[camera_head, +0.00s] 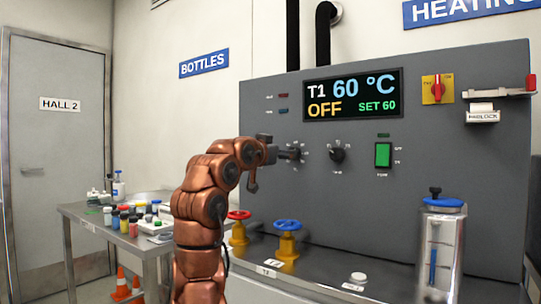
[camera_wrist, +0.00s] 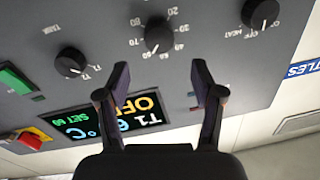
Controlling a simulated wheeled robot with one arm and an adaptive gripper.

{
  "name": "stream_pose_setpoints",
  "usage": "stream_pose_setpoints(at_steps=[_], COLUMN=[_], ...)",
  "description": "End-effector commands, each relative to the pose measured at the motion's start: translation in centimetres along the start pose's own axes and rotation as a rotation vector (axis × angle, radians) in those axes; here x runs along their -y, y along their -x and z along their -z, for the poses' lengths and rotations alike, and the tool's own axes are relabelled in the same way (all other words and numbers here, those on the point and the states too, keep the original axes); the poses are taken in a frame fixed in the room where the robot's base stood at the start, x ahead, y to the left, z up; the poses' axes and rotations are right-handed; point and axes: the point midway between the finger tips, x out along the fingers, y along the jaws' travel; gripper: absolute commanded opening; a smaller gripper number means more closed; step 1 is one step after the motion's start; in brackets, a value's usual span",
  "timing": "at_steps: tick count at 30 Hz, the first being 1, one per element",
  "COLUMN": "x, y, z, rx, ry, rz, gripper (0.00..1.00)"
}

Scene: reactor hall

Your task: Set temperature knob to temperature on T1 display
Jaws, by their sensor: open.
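The T1 display (camera_head: 352,94) on the grey panel reads T1 60 °C, OFF and SET 60. It shows upside down and partly covered in the wrist view (camera_wrist: 108,118). The temperature knob (camera_wrist: 158,35) is black and round with a ring of numbers; its exact pointer setting is too small to tell. My gripper (camera_wrist: 160,66) is open, its two fingertips to either side of the knob's line, with no visible contact. In the head view my gripper (camera_head: 283,154) is at the panel and partly covers this knob.
An OFF/HEAT knob (camera_wrist: 262,12) is on the other side. Red (camera_head: 238,215) and blue (camera_head: 287,225) valves stand below. A bottle table (camera_head: 88,212) is at left.

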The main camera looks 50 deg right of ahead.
Motion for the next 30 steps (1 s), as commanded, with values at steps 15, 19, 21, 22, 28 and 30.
stream_pose_setpoints(at_steps=[15, 19, 21, 22, 28, 30], x=[0.1, 0.1, 0.0, 0.0, 0.0, 0.0], y=[1.2, 3.1, 3.6, 3.8, 4.8, 5.1], z=[-0.6, -0.6, -0.6, -0.5, -0.5, -0.5], rx=[0.007, 0.007, 0.008, 0.008, 0.007, 0.008], ry=[0.006, 0.006, 0.007, 0.007, 0.006, 0.006], rz=[0.004, 0.004, 0.002, 0.002, 0.001, 0.001], gripper=[0.67, 0.67, 0.67, 0.67, 0.67, 0.67])
